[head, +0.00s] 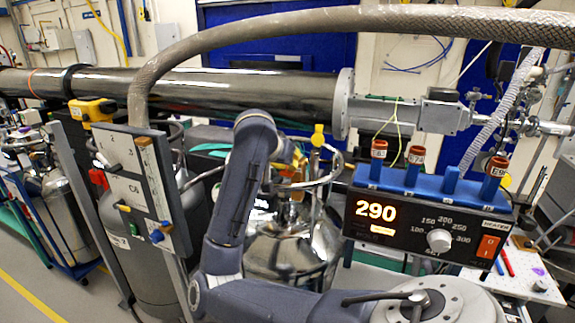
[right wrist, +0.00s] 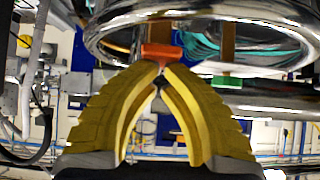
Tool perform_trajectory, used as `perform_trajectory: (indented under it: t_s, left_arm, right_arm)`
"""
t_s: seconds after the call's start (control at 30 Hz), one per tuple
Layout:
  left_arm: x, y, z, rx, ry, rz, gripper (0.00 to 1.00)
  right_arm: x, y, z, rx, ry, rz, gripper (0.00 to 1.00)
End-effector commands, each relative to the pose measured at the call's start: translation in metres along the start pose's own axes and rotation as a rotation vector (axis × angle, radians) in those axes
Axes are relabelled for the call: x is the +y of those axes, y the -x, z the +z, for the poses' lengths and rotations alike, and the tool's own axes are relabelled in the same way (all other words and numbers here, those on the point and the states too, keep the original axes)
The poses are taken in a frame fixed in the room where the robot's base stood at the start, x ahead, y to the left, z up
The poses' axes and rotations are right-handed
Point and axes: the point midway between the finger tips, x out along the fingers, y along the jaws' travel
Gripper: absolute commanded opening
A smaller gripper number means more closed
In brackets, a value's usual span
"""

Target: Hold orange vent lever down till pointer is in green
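The orange lever (right wrist: 162,50) is in the right wrist view, straight ahead of my right fingertips, below a shiny metal ring. My right gripper (right wrist: 160,72) has its yellow fingers brought together at the tips, right at the lever; I cannot tell whether they touch it. In the head view my right gripper (head: 292,165) is partly hidden behind its arm, above a shiny steel vessel (head: 290,245). The lever cannot be made out there. No gauge pointer or green band can be read in either view. My left gripper is not in view.
A heater box (head: 420,225) reading 290, with a blue rack of brown vials, stands at the right. A grey panel (head: 135,185) on posts stands at the left. A thick braided hose (head: 300,28) arches overhead. A green tag (right wrist: 227,82) is right of the lever.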

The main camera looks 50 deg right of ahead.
Motion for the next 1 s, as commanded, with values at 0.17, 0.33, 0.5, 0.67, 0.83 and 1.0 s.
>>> perform_trajectory:
  t_s: [0.17, 0.33, 0.5, 0.67, 0.83, 1.0]
  left_arm:
    - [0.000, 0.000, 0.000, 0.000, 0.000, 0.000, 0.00]
    - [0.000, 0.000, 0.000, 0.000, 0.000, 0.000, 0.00]
    - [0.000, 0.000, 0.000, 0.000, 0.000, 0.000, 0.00]
    - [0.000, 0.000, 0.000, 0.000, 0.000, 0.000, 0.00]
    - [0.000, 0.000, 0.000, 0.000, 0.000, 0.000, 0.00]
    - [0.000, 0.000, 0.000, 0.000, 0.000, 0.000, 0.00]
  right_arm:
    - [0.000, 0.004, -0.005, -0.001, 0.000, 0.000, 0.00]
    - [0.000, 0.006, -0.007, -0.001, 0.000, 0.000, 0.00]
    - [0.000, 0.006, -0.007, -0.001, 0.000, 0.001, 0.00]
    - [0.000, 0.008, -0.009, 0.000, -0.001, 0.000, 0.00]
    - [0.000, 0.018, -0.022, 0.000, -0.003, -0.001, 0.00]
    - [0.001, 0.038, -0.042, 0.001, -0.004, -0.002, 0.00]
